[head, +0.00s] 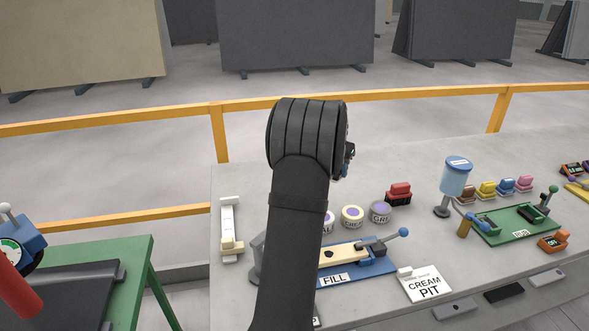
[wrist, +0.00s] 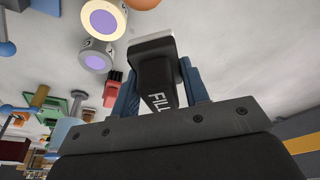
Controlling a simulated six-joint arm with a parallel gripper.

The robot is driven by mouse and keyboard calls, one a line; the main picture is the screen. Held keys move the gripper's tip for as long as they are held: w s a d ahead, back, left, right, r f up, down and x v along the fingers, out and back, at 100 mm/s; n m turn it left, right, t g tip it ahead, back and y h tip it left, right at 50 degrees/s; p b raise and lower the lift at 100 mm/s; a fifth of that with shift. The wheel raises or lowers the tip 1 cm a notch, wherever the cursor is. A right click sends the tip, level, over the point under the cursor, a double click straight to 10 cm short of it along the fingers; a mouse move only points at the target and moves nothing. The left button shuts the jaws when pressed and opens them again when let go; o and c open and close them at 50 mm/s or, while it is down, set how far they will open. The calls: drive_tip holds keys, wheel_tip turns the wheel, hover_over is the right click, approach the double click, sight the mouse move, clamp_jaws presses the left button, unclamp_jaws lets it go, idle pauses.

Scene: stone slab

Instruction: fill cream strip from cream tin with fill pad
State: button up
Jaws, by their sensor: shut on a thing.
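The fill pad (wrist: 155,75), black with a pale end and the word FILL, is held between the blue fingers of my gripper (wrist: 158,88), above the bench.
A GRE-labelled tin (head: 380,212) and a red-topped block (head: 399,193) stand right of the cream tin. A CREAM PIT card (head: 425,285) lies at the front. A blue dispenser (head: 455,180) and green fixture (head: 517,223) are farther right. Bare bench lies behind the tins.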

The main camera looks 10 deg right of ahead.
sight(356, 210)
drive_tip(key=s+d+f+m, duration=0.3)
drive_tip(key=s+d, duration=0.2)
drive_tip(key=s, duration=0.2)
drive_tip(key=shift+h, duration=0.3)
drive_tip(key=shift+a+f, duration=0.15)
drive_tip(key=shift+f, duration=2.65)
drive_tip(key=shift+f, duration=0.6)
wheel_tip(356, 210, up, 7)
idle(0.7)
